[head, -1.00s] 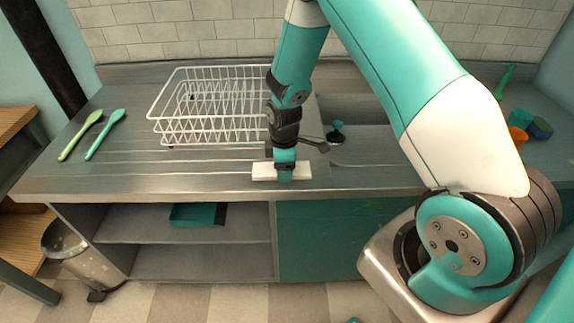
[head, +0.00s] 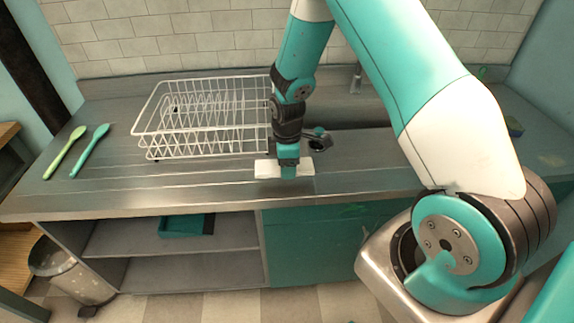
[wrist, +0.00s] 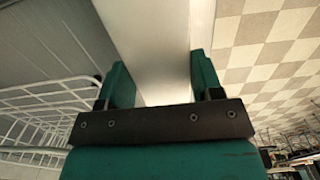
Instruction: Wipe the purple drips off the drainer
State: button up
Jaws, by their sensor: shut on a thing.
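My gripper (head: 288,168) is shut on a white block (head: 267,169). It holds the block low over the grooved grey drainer (head: 130,180), near the counter's front edge; I cannot tell whether the block touches the surface. In the wrist view, the two teal fingers of my gripper (wrist: 152,88) press on either side of the pale block (wrist: 150,40). I can make out no purple drips on the visible part of the drainer. The surface under the block and behind my arm is hidden.
A white wire dish rack (head: 205,125) stands just behind and left of my gripper. A green spoon (head: 63,153) and a teal spoon (head: 88,152) lie at the left. The sink (head: 350,142) is at the right. A bin (head: 62,270) stands below left.

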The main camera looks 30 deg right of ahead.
jog(key=shift+r+p, duration=1.05)
jog(key=shift+r, duration=0.7)
